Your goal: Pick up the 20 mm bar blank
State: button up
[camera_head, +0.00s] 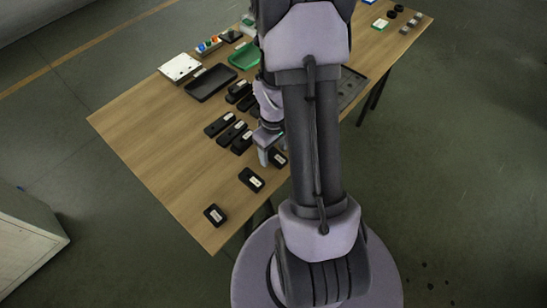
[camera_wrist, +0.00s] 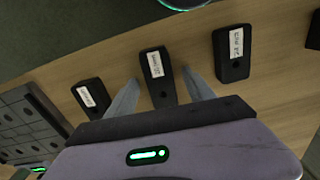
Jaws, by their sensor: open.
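Several black blocks with white labels lie on the wooden table. The labels are too small to read surely, so I cannot tell which block is the 20 mm bar blank. In the wrist view a long black block (camera_wrist: 157,88) lies between the two fingers of my open gripper (camera_wrist: 159,79), with a gap on each side. A smaller labelled block (camera_wrist: 90,98) lies left of the left finger, and another block (camera_wrist: 233,66) lies right of the right finger. In the head view my gripper (camera_head: 268,155) is low beside a labelled block (camera_head: 279,158), partly hiding it.
Two labelled blocks (camera_head: 251,179) and (camera_head: 215,214) lie toward the table's near corner. More blocks (camera_head: 219,125) lie behind the gripper. A dark tray (camera_head: 211,82) and a green tray (camera_head: 245,56) stand farther back. The table's left part (camera_head: 150,135) is clear.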

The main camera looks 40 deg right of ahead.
jog(key=shift+r, duration=0.15)
grip_shut()
dwell(1.2)
